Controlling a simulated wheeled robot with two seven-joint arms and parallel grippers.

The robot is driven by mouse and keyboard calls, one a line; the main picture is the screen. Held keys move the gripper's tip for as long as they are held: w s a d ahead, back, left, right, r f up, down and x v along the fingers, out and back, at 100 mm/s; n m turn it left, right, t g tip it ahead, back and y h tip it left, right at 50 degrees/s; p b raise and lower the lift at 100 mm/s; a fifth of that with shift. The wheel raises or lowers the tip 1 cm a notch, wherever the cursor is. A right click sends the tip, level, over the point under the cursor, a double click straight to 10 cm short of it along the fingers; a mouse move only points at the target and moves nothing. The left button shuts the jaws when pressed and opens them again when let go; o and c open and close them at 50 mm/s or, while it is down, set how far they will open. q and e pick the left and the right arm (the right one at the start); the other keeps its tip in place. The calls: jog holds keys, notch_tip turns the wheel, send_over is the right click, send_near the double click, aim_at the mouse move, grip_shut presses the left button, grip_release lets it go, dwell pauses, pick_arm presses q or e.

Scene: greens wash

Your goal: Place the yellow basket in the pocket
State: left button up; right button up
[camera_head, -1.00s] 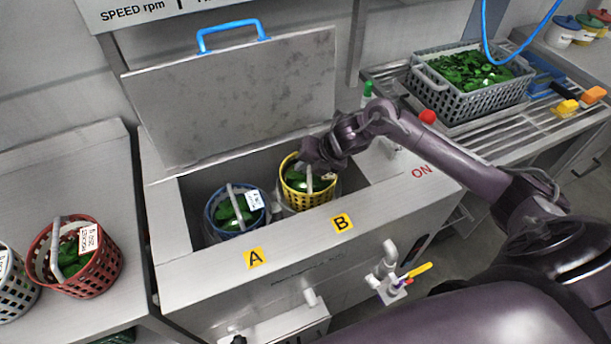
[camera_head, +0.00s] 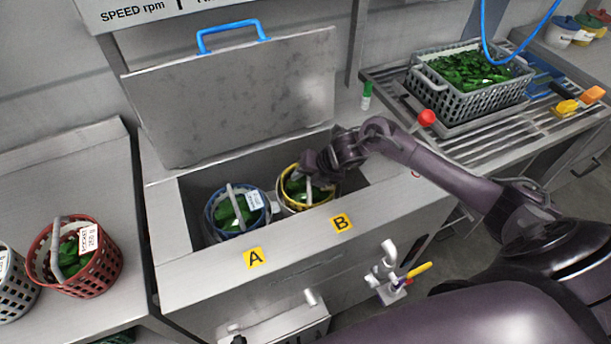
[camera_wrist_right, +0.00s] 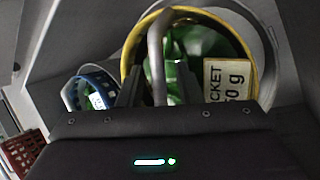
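The yellow basket (camera_head: 296,203) holds greens and sits low in the round pocket (camera_head: 279,209) at label B in the tank, its rim near the pocket's edge. It also shows in the right wrist view (camera_wrist_right: 128,62), with a white weight tag and a grey handle. My right gripper (camera_head: 304,173) is above it. In the wrist view its fingers (camera_wrist_right: 155,88) stand close on both sides of the handle and appear shut on it. The basket's underside is hidden. My left gripper is not in view.
A blue basket (camera_head: 209,222) of greens sits on the A side. The tank's lid (camera_head: 235,100) stands open behind. A red basket (camera_head: 110,262) is on the left counter. A grey crate (camera_head: 465,104) of greens stands on the right rack, past a red knob (camera_head: 427,118).

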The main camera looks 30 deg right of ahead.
jog(key=shift+r, duration=0.15)
jog(key=v, duration=1.1)
jog(key=shift+s+r, duration=0.2)
jog(key=shift+r, duration=0.1)
jog(key=shift+d, duration=0.15)
